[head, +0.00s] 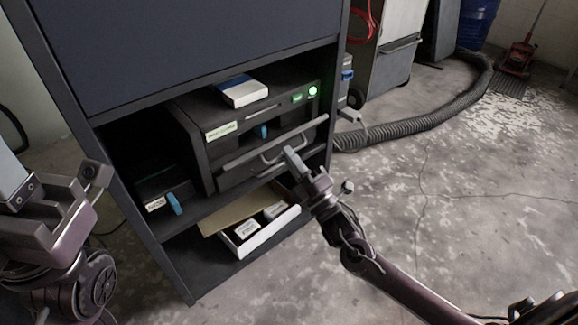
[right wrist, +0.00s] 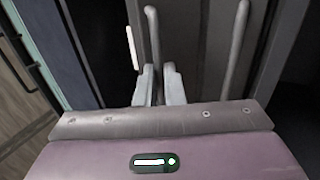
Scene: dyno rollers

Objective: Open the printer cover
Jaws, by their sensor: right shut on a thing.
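The dark printer (head: 210,150) stands on a cabinet shelf, with a green light at its upper right. Its front cover (head: 240,172) has a long grey edge along the top and a pale U-shaped handle (head: 268,159). I cannot tell whether the cover stands slightly ajar. My right gripper (head: 290,153) is at the right part of the handle. In the right wrist view its fingers (right wrist: 160,85) are close together, shut on one of the handle's bars (right wrist: 153,40). My left gripper (head: 65,205) is at the left edge, away from the printer; its fingertips are not clear.
A blue and white box (head: 243,91) lies on top of the printer. An open tray with small boxes (head: 262,232) sits on the shelf below. The cabinet's side posts (head: 140,220) flank the shelf. A thick grey hose (head: 425,127) lies behind on the open concrete floor.

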